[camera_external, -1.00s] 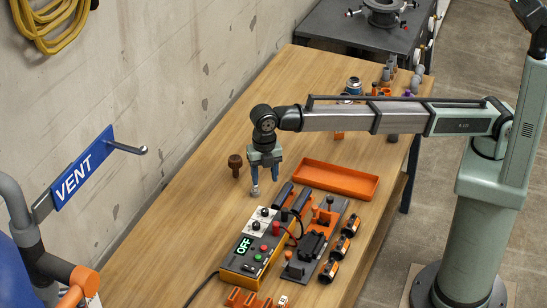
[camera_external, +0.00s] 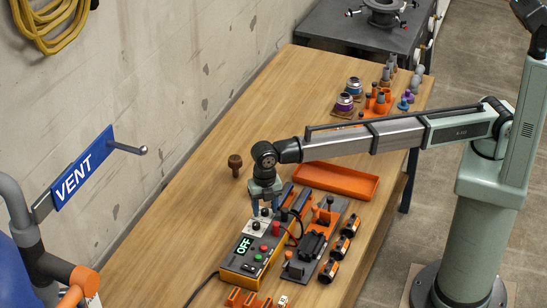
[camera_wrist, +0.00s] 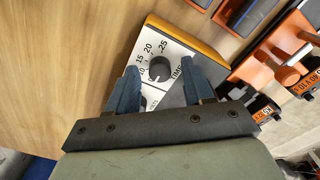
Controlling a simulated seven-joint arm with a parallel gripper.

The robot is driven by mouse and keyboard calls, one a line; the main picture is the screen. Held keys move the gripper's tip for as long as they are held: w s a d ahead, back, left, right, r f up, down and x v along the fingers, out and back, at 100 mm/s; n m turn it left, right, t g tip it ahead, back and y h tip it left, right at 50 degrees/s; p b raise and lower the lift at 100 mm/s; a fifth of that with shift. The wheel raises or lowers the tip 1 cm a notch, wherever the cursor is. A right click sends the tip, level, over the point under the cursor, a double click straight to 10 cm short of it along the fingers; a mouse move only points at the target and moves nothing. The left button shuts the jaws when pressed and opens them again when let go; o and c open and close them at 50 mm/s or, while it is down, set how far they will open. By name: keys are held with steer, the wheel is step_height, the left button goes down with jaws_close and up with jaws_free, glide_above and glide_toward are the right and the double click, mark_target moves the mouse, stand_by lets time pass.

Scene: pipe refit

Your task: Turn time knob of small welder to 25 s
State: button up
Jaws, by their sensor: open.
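The small welder (camera_external: 246,264) is a yellow-edged box on the bench with a lit display reading OFF. In the wrist view its white dial panel (camera_wrist: 178,46) shows the word TIME and the numbers 10, 15, 20 and 25. The dark round time knob (camera_wrist: 160,68) sits on this panel; its exact setting is too small to read. My gripper (camera_external: 264,209) is open, pointing down just over the welder's far end. In the wrist view its two blue fingers (camera_wrist: 161,78) stand on either side of the time knob, with nothing held; contact cannot be told.
An orange tray (camera_external: 340,180) lies beyond, and an orange-and-black fixture (camera_external: 313,243) stands close at the right. A brown peg (camera_external: 235,165) stands at the left.

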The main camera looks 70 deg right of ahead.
jaws_close()
stand_by(0.5)
